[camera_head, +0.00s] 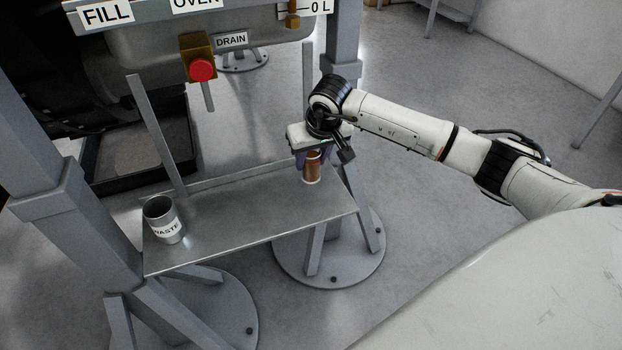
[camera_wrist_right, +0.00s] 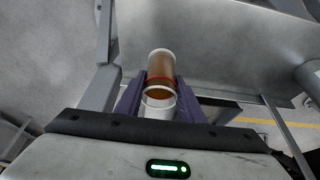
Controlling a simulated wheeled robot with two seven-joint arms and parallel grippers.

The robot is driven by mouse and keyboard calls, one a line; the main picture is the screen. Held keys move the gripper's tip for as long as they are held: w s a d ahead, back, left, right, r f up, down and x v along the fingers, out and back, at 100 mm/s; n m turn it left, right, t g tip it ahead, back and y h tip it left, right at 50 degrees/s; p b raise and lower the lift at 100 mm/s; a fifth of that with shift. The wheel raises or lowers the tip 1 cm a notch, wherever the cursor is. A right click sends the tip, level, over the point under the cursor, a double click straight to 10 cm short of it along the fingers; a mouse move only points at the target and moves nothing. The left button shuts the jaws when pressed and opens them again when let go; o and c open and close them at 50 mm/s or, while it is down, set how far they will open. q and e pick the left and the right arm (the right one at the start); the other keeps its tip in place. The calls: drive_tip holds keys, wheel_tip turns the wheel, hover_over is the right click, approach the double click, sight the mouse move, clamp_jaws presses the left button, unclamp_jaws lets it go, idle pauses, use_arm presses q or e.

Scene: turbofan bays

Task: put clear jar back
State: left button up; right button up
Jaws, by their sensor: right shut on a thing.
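The clear jar (camera_head: 312,170) holds an amber-brown liquid and stands upright between the fingers of my right gripper (camera_head: 312,157). In the right wrist view the jar (camera_wrist_right: 160,66) shows a pale rim, a red line around it and brown contents. The purple fingers of the right gripper (camera_wrist_right: 160,100) are shut on it from both sides. The jar is at the right end of the grey metal shelf (camera_head: 240,216); whether its base touches the shelf I cannot tell. My left gripper is not in view.
A metal cup labelled WASTE (camera_head: 163,222) stands at the shelf's left end. A tank with a DRAIN label (camera_head: 231,40) and a red-knobbed valve (camera_head: 202,69) hangs above and behind. Grey posts (camera_head: 62,190) flank the shelf. The shelf's middle is clear.

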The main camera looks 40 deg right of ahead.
sight(311, 175)
wheel_tip(311, 175, down, 2)
drive_tip(key=shift+f, duration=0.25)
wheel_tip(311, 175, down, 3)
drive_tip(key=shift+r, duration=0.1)
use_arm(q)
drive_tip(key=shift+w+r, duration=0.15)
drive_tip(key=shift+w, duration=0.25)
use_arm(e)
drive_tip(key=shift+f+b, duration=0.25)
drive_tip(key=shift+b, duration=0.1)
drive_tip(key=o, duration=1.2)
drive_tip(key=shift+r, duration=0.1)
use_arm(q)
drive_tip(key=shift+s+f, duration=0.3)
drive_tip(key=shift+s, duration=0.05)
